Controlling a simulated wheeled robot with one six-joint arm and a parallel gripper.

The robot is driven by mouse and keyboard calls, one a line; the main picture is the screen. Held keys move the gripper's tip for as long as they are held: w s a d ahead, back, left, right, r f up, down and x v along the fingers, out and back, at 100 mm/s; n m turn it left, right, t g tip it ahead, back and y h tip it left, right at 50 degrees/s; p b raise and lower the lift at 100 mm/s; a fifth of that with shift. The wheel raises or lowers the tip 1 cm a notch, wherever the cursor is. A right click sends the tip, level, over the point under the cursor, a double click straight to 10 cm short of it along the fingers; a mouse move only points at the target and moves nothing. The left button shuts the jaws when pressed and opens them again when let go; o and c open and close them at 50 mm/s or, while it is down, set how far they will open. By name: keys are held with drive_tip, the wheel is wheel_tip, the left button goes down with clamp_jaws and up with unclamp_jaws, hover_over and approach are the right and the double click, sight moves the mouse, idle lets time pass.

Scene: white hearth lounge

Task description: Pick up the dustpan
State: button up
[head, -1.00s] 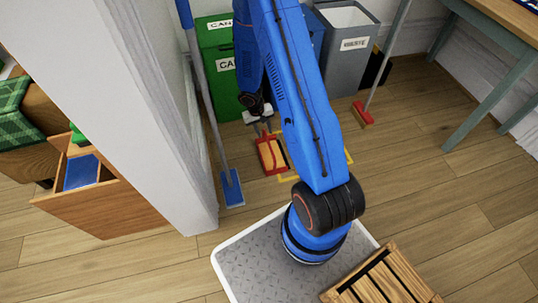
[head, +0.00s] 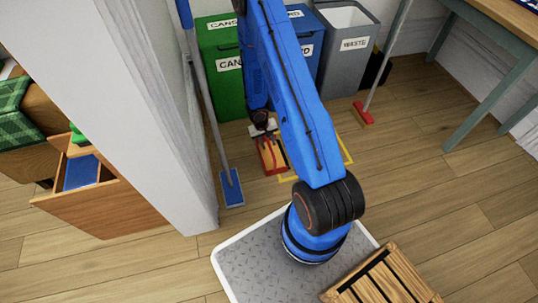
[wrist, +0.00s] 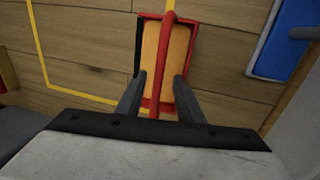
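The dustpan (head: 270,159) has a red rim, an orange-tan pan and a long red handle. It lies on the wood floor in front of the bins, beside a yellow outline. My gripper (head: 264,130) is over its far end in the head view. In the wrist view my gripper (wrist: 160,76) is open, its two dark fingers on either side of the dustpan's (wrist: 149,50) red handle. I see a gap between each finger and the handle. Whether the fingers are low enough to be level with the handle is hard to tell.
A green bin (head: 220,75), a blue bin (head: 311,45) and a grey waste bin (head: 345,60) stand behind. A blue mop (head: 232,187) leans by the white wall at left. A red-headed broom (head: 363,113) stands right. Open floor lies to the right.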

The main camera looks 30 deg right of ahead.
drive_tip(key=shift+d+f, duration=0.25)
drive_tip(key=shift+f, duration=0.85)
drive_tip(key=f, duration=0.1)
drive_tip(key=d+f, duration=0.1)
drive_tip(key=w+f, duration=0.1)
drive_tip(key=f, duration=0.1)
drive_tip(key=shift+d, duration=0.15)
drive_tip(key=shift+d+f, duration=0.1)
drive_tip(key=shift+f, duration=0.45)
clamp_jaws()
